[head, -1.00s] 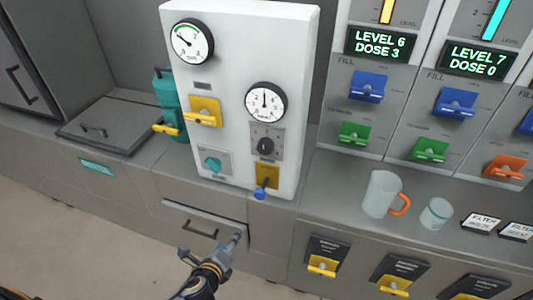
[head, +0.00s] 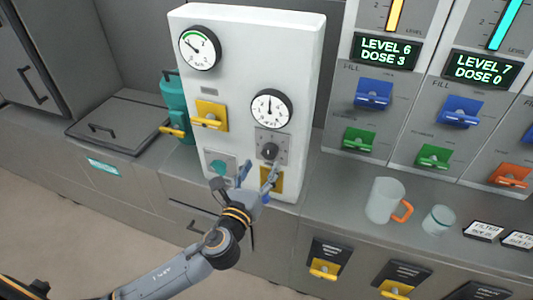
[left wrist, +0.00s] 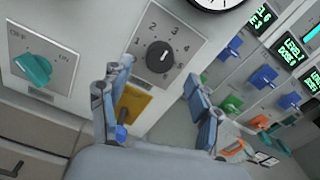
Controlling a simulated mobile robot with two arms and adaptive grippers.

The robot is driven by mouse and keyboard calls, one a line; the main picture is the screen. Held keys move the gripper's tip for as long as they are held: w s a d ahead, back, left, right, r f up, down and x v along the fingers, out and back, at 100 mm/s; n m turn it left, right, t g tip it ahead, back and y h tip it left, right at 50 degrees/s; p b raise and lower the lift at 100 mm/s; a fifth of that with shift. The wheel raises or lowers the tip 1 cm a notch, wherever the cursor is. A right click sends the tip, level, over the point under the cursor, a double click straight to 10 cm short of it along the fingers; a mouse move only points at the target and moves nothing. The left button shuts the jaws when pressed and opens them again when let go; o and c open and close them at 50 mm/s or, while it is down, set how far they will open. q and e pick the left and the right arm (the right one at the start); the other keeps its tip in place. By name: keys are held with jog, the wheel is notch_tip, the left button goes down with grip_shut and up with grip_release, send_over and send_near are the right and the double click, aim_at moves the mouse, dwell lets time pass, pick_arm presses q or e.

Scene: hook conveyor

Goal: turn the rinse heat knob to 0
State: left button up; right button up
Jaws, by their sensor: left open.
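The dark round knob (head: 269,151) sits on a grey numbered dial plate on the white panel (head: 238,80), below the lower gauge. It also shows in the left wrist view (left wrist: 160,56), with numbers around it; which number it points at is hard to tell. My left gripper (head: 257,174) is open and empty, its fingertips just below the knob in the head view. In the left wrist view the open fingers (left wrist: 160,90) stand apart, with the knob beyond them, between them and higher up. My right gripper is not in view.
A teal OFF/ON knob (left wrist: 33,68) is left of the dial. A yellow plate with a blue-tipped lever (left wrist: 122,131) is just below it. A yellow handle (head: 210,115) sticks out at upper left. A mug (head: 384,201) stands on the right counter.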

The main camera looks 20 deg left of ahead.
aim_at(268, 155)
pick_arm(q)
jog(key=shift+w+d+p, duration=0.1)
jog(key=shift+w+p, duration=0.2)
jog(key=shift+w, duration=2)
jog(key=c, duration=1.2)
